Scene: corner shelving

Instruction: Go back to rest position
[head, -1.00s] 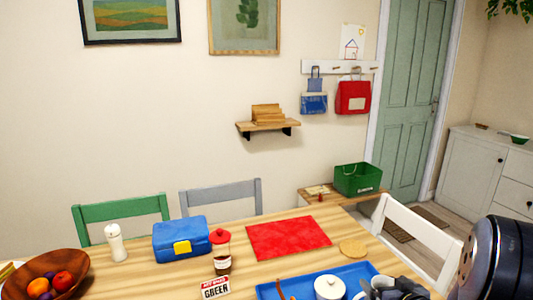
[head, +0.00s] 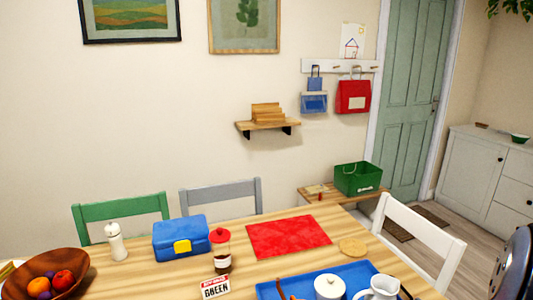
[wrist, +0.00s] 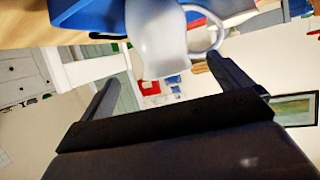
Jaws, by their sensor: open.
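My gripper (wrist: 162,68) shows in the wrist view with its two dark fingers spread apart and nothing held between them. A white jug (wrist: 158,38) with a handle appears just beyond the fingertips in that view. In the head view the white jug (head: 381,290) stands at the right end of the blue tray (head: 350,270), cut by the bottom edge. My gripper is outside the head view; only a dark part of my arm shows at the right edge.
A white chair (head: 420,238) stands at the table's right side.

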